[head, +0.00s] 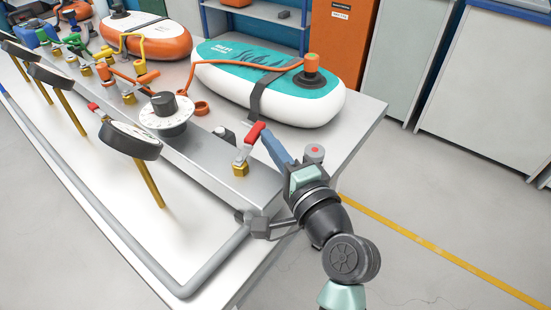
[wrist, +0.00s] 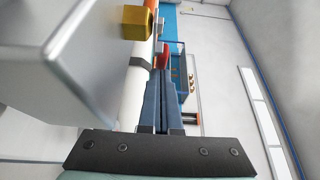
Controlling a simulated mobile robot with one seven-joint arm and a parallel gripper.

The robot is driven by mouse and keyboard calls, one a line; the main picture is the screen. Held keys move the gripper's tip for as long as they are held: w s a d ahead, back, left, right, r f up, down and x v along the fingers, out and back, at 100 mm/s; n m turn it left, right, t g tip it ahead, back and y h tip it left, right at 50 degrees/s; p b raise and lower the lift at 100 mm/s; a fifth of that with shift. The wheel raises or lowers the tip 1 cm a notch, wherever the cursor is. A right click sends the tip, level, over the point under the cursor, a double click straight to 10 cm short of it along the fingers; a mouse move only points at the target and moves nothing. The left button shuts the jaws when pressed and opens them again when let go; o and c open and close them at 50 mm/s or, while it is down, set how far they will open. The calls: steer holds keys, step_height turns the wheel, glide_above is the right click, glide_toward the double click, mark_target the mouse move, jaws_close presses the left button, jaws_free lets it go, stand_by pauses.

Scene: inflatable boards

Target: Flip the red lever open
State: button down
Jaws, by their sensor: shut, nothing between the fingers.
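The red lever (head: 255,133) sits on a small valve with a brass fitting (head: 240,169) near the right end of the metal manifold on the table. It slants up and to the right from the valve. My gripper (head: 267,136) comes from the lower right, with its blue fingers shut and empty and their tips right beside the lever's upper end. In the wrist view the closed fingers (wrist: 161,84) point at the red lever (wrist: 163,58), just beyond the tips. I cannot tell whether they touch it. The brass fitting (wrist: 137,22) shows at the top.
A round dial (head: 166,112) and a gauge on a brass stem (head: 131,139) stand left of the valve. A teal and white inflatable board (head: 225,88) lies behind it. A grey pipe (head: 200,278) runs along the table's front. Floor to the right is open.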

steer(key=shift+w+a+n+g+y+b, duration=0.2)
steer(key=shift+w+n+g+y+b, duration=0.1)
steer(key=shift+n+g+y, duration=0.4)
steer(key=shift+w+a+n+g+y+b, duration=0.25)
steer(key=shift+n+y, duration=0.25)
steer(key=shift+y, duration=0.4)
